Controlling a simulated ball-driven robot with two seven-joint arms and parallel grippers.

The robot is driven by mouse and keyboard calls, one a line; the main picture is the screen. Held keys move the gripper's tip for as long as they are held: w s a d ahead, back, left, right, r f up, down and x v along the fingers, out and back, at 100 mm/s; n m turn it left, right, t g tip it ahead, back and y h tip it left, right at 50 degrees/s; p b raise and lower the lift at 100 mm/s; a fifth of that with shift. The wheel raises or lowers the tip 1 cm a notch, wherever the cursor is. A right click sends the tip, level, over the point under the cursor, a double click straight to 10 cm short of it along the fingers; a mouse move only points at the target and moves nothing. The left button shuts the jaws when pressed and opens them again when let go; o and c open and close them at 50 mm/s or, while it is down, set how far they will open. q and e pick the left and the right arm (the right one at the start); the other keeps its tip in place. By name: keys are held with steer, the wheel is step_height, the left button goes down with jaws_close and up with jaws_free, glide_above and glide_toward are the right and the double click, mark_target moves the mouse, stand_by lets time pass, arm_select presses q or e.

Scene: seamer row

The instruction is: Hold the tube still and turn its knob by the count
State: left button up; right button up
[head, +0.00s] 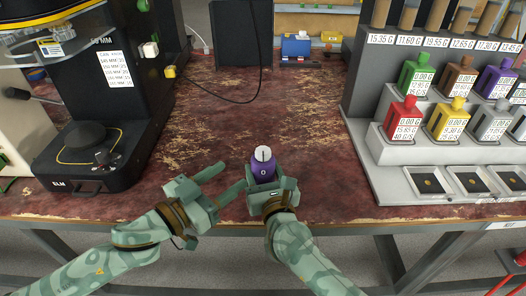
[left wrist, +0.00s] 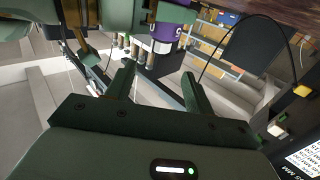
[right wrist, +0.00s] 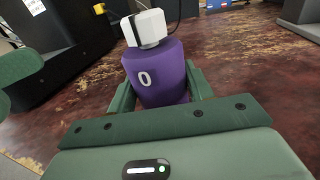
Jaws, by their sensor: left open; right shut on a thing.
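The purple tube (head: 263,174) stands upright near the front edge of the table, with a white knob (head: 263,154) on top. The knob bears a dark line, and a white 0 is printed on the purple body. In the right wrist view, the tube (right wrist: 160,75) sits between my right fingers with its knob (right wrist: 146,28) free above them. My right gripper (head: 268,183) is shut on the tube's body. My left gripper (head: 232,177) is open and empty, just left of the tube and apart from it. The left wrist view shows part of the purple tube (left wrist: 172,38) beyond its fingers.
A black machine (head: 90,150) stands at the left. A stepped rack (head: 430,160) with several coloured blocks and small trays stands at the right. A black cable (head: 240,100) lies behind. A blue box (head: 295,46) is at the back. The table middle is clear.

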mark_target(257, 156)
arm_select(q)
steer(key=x, duration=1.1)
steer(key=shift+w+d+f, duration=0.15)
steer(key=shift+w, duration=0.2)
steer(key=c, duration=1)
